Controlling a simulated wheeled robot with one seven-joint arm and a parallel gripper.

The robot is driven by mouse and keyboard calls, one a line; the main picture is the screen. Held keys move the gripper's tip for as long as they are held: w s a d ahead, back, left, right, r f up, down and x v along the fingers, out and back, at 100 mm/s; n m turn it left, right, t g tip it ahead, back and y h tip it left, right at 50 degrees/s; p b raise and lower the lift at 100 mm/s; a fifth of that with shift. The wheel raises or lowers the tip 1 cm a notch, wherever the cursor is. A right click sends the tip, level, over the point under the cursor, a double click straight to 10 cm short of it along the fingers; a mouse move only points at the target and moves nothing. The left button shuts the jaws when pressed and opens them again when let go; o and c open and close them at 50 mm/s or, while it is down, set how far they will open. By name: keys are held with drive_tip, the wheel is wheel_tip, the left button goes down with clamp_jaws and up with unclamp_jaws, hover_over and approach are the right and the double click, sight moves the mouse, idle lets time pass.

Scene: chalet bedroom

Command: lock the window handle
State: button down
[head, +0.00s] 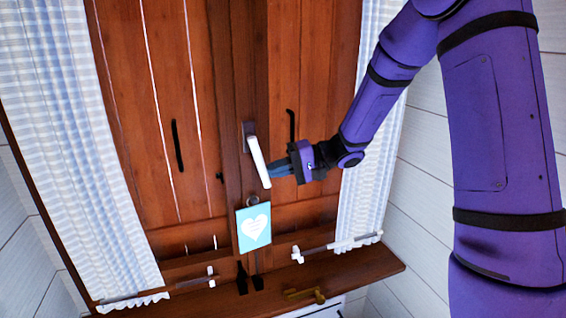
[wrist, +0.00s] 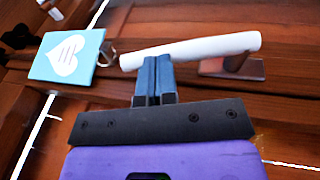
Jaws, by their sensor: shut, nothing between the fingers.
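The white window handle (head: 257,160) is on the middle wooden stile of the shuttered window. Its lever hangs down from its base plate, tilted slightly to the right at the bottom. In the wrist view the handle (wrist: 195,50) lies across the picture, with its metal base plate (wrist: 232,68) at the right. My gripper (head: 273,170) is shut and empty, to the right of the lever's lower part. In the wrist view its closed fingertips (wrist: 153,62) are right at the lever's edge. I cannot tell whether they touch it.
A blue card with a white heart (head: 254,228) hangs just below the handle; it also shows in the wrist view (wrist: 68,57). Striped curtains (head: 70,130) flank the window. A wooden sill (head: 345,275) juts out below, with a brass-coloured fitting (head: 306,295) near it.

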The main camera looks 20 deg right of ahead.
drive_tip(key=shift+a+f+y, duration=0.45)
drive_tip(key=shift+a+y, duration=0.3)
drive_tip(key=shift+y, duration=0.15)
drive_tip(key=shift+a+f, duration=0.15)
drive_tip(key=shift+a, duration=0.35)
